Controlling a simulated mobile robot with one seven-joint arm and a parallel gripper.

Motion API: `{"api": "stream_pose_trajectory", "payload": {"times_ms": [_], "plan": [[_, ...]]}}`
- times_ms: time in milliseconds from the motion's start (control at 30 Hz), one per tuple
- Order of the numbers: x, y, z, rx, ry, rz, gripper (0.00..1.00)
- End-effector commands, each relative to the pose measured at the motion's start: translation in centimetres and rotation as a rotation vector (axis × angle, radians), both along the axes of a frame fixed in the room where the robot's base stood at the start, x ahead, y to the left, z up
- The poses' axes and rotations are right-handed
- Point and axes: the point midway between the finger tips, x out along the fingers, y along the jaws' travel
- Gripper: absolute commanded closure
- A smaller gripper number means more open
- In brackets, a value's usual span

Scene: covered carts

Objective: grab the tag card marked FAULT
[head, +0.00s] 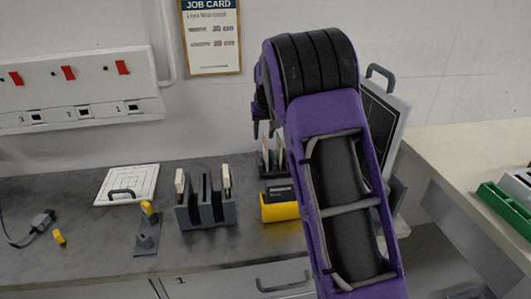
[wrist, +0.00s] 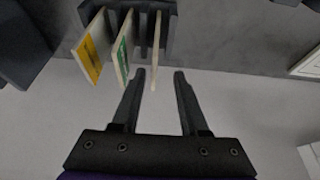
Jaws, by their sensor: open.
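In the wrist view, a dark slotted rack (wrist: 170,22) holds three thin cards. One has a yellow-orange face (wrist: 91,55), one a green face (wrist: 123,52), and one is a pale card (wrist: 156,50) seen edge-on. No marking is readable, so I cannot tell which is FAULT. My gripper (wrist: 160,73) is open and empty, its tips just short of the rack, near the pale card's lower end. In the head view, a rack with upright cards (head: 266,150) stands at the back, partly hidden by my arm.
A grey slotted holder (head: 206,212) with pale-edged pieces stands left of a yellow box (head: 281,207). A white panel with a handle (head: 127,184), a yellow-topped lever (head: 147,230) and a cable plug (head: 43,219) lie further left. A grey framed panel (head: 393,112) stands behind my arm.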

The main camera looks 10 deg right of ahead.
Motion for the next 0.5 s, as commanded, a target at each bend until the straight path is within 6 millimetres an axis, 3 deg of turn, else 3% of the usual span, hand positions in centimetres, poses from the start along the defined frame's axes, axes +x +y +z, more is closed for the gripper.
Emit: {"api": "stream_pose_trajectory", "payload": {"times_ms": [233, 500], "plan": [[0.3, -0.3, -1.5, 0.001, 0.001, -0.002, 0.56], [1.4, -0.8, -5.1, -0.001, 0.001, -0.001, 0.56]]}}
